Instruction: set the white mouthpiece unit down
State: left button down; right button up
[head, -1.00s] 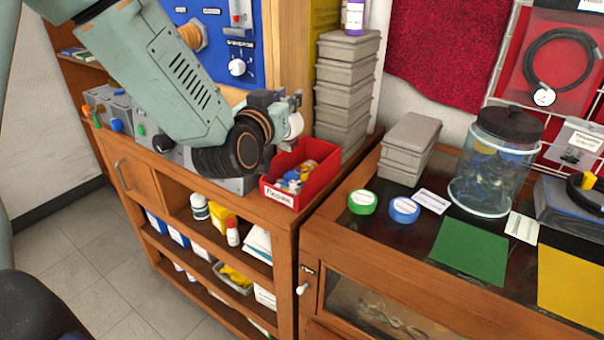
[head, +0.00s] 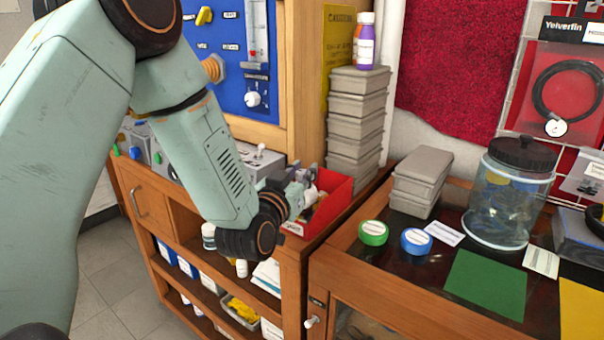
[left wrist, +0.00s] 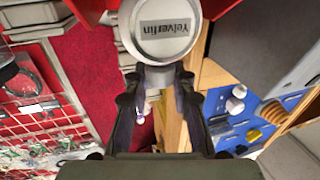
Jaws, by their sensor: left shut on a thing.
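My left gripper (head: 296,192) is shut on the white mouthpiece unit (head: 310,196), just over or in front of the red bin (head: 338,208) in the head view. The arm and gripper hide part of the bin and its contents. In the left wrist view the unit (left wrist: 166,30) is a round white piece with a grey "Yelverfin" label, at the tips of the dark fingers (left wrist: 158,78). I cannot tell whether the unit touches the bin. My right gripper is not in view.
Stacked grey boxes (head: 357,115) stand behind the bin, with bottles (head: 365,42) on top. To the right are green tape (head: 373,232), blue tape (head: 416,241), another grey box stack (head: 420,178), a jar (head: 508,200) and a green mat (head: 487,284).

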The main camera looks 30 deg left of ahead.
pick_arm(q)
jog(key=shift+w+a+f, duration=0.2)
jog(key=shift+w+a, duration=0.05)
jog(key=shift+w, duration=0.1)
jog(key=c, duration=1.5)
grip_release()
jog(key=shift+f, duration=0.1)
jog(key=o, duration=0.4)
jog(key=shift+s+d+r, duration=0.45)
jog(key=shift+d+r, duration=0.05)
jog(key=shift+w+a+f, duration=0.35)
jog(key=shift+f, duration=0.05)
jog(key=shift+s+d+r+p, duration=0.2)
jog(key=shift+s+p, duration=0.6)
jog(key=shift+s, duration=1.2)
jog(key=shift+s+d+f+p, duration=0.1)
jog(key=shift+s+d+p, duration=0.5)
jog(key=shift+s, duration=1.4)
jog(key=shift+s+r+p, duration=0.1)
jog(key=shift+s+p, duration=0.9)
jog(key=shift+s, duration=1)
